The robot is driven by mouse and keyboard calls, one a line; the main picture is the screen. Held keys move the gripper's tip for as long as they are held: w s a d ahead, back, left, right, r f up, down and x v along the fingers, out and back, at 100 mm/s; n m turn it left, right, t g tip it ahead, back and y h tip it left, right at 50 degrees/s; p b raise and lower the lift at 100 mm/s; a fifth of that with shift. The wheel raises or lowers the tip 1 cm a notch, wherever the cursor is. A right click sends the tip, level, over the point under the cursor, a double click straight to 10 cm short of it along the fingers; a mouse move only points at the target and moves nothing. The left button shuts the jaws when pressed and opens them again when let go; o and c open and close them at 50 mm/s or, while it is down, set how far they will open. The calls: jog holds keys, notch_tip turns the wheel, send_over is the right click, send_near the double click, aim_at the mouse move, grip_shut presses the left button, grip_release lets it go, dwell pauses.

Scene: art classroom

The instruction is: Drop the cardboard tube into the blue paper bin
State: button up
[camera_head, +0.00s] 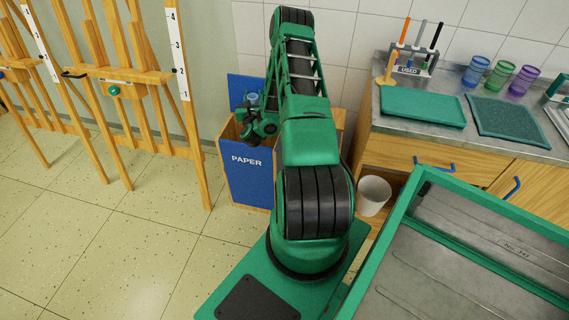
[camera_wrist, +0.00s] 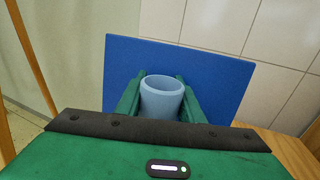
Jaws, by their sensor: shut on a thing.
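The blue paper bin (camera_head: 246,172), labelled PAPER, stands on the floor in a wooden surround, with its blue lid (camera_head: 241,88) raised at the back. The lid also fills the middle of the wrist view (camera_wrist: 225,82). My gripper (camera_head: 254,108) is over the bin's opening, in front of the lid. Its green fingers (camera_wrist: 161,80) are shut on a light blue hollow tube (camera_wrist: 160,104), the only tube in view, one at each side. The tube's open end faces the wrist camera. Its lower part and the bin's inside are hidden.
Wooden easels (camera_head: 110,75) stand at left. At right a counter (camera_head: 455,132) holds green mats, coloured cups (camera_head: 500,75) and a USED rack (camera_head: 411,62). A white bucket (camera_head: 373,194) sits beneath. A green-edged metal tray (camera_head: 440,255) is at front right. The floor at left is clear.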

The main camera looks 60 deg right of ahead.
jog(key=shift+f, duration=0.7)
jog(key=o, duration=1.3)
jog(key=shift+o, duration=0.2)
jog(key=v, duration=1)
jog(key=shift+s+a, duration=0.2)
jog(key=shift+a, duration=0.15)
jog(key=shift+w, duration=0.1)
